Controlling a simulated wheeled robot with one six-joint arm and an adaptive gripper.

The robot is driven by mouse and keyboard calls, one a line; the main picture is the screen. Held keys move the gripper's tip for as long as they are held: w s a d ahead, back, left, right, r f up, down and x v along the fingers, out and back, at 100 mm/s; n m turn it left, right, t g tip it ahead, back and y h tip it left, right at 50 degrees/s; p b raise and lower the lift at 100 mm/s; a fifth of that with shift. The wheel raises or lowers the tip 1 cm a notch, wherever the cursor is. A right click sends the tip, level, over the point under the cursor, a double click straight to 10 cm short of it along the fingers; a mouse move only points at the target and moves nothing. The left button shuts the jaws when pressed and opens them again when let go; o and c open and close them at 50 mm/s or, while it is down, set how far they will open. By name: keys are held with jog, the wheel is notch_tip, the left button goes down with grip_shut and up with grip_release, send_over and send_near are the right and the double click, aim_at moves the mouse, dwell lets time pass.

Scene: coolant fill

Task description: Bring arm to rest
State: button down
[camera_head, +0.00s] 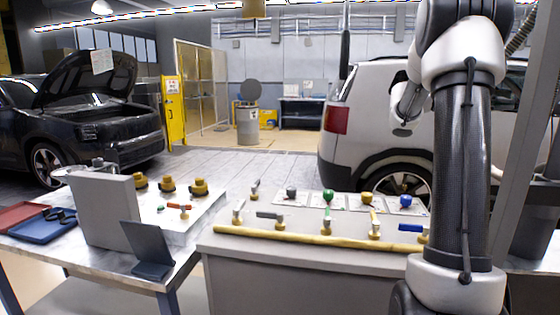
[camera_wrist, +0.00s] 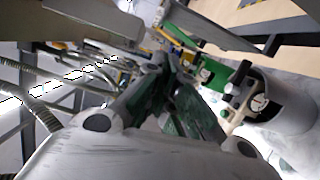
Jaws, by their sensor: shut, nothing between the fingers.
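My arm stands folded at the right of the head view, its upper link upright and its elbow near the top edge. In the wrist view my gripper (camera_wrist: 172,62) points away from the camera, its dark fingers close together with nothing seen between them. It is in the air, apart from the benches. In the head view I cannot make out the fingers.
A grey bench (camera_head: 290,262) holds a yellow pipe (camera_head: 300,237) and several coloured valves. A left table (camera_head: 200,225) carries brass caps, a grey panel (camera_head: 105,210) and a blue tray (camera_head: 42,226). A white car (camera_head: 375,115) and a dark car (camera_head: 90,125) stand behind.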

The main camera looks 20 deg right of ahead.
jog(key=s+a+f+n+t+y, duration=0.2)
jog(key=a+f+t+y, duration=0.2)
jog(key=a, duration=0.9)
jog(key=s+a+f+n+t+y, duration=0.3)
jog(key=a+f+t, duration=0.4)
jog(key=a, duration=0.6)
jog(key=s+a+f+n+t+y, duration=0.2)
jog(key=a+f+t+y, duration=0.3)
jog(key=a, duration=0.8)
notch_tip(320, 180, down, 3)
jog(key=shift+s+a+f+n+t+y, duration=0.1)
jog(key=shift+s+a+n+t+y, duration=0.2)
jog(key=shift+s+y, duration=0.25)
jog(key=shift+d, duration=0.1)
